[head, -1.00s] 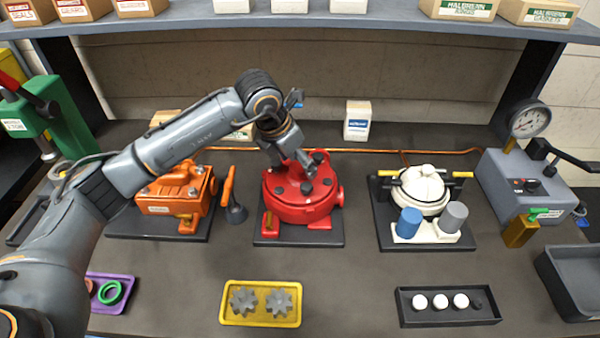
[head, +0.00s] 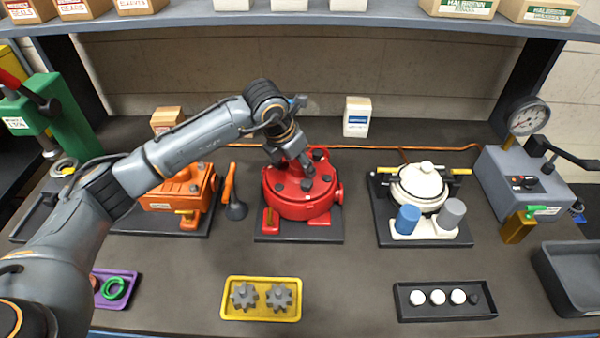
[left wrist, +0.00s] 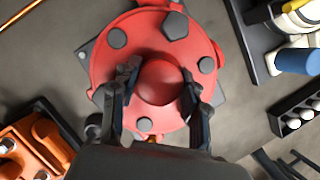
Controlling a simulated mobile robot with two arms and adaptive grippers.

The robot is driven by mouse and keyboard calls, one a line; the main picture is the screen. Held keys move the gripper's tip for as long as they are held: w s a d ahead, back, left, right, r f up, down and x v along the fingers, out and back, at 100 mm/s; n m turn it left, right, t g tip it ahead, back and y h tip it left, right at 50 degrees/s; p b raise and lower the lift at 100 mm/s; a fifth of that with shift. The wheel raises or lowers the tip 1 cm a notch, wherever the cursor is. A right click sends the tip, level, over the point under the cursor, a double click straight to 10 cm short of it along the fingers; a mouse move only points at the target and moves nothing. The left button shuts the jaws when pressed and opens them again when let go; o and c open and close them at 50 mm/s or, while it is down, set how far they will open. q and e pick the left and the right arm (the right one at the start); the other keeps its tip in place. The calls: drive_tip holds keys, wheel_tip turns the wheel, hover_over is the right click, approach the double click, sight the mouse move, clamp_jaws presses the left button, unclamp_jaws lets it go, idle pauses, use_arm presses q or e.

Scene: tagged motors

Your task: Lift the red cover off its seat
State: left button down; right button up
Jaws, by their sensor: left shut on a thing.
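The red cover (head: 292,194) is a round lid with dark bolt heads around its rim, on a red housing on a black base plate (head: 330,231). In the left wrist view the cover (left wrist: 112,68) shows from above, with a round red knob (left wrist: 160,82) at its middle. My left gripper (head: 296,162) is over the cover. Its two dark fingers (left wrist: 161,90) are on either side of the knob and shut on it. The cover appears level on its housing; I see no clear gap under it. My right gripper is not in view.
An orange unit (head: 178,196) and an orange-handled tool (head: 229,190) stand to the left. A white-lidded unit (head: 420,183) with blue and grey cylinders stands to the right. A yellow gear tray (head: 261,313) lies in front. The bench between is clear.

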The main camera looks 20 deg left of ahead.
use_arm(q)
drive_tip(key=shift+w+r, duration=0.1)
drive_tip(key=shift+r, duration=0.1)
drive_tip(key=shift+r+b, duration=0.45)
drive_tip(key=shift+b, duration=0.05)
wheel_tip(320, 180, up, 2)
drive_tip(key=shift+b, duration=0.65)
drive_tip(key=s+d+r+b, duration=0.2)
drive_tip(key=s+r+b, duration=0.1)
drive_tip(key=s+r, duration=1)
drive_tip(key=shift+s, duration=0.5)
drive_tip(key=shift+f, duration=0.1)
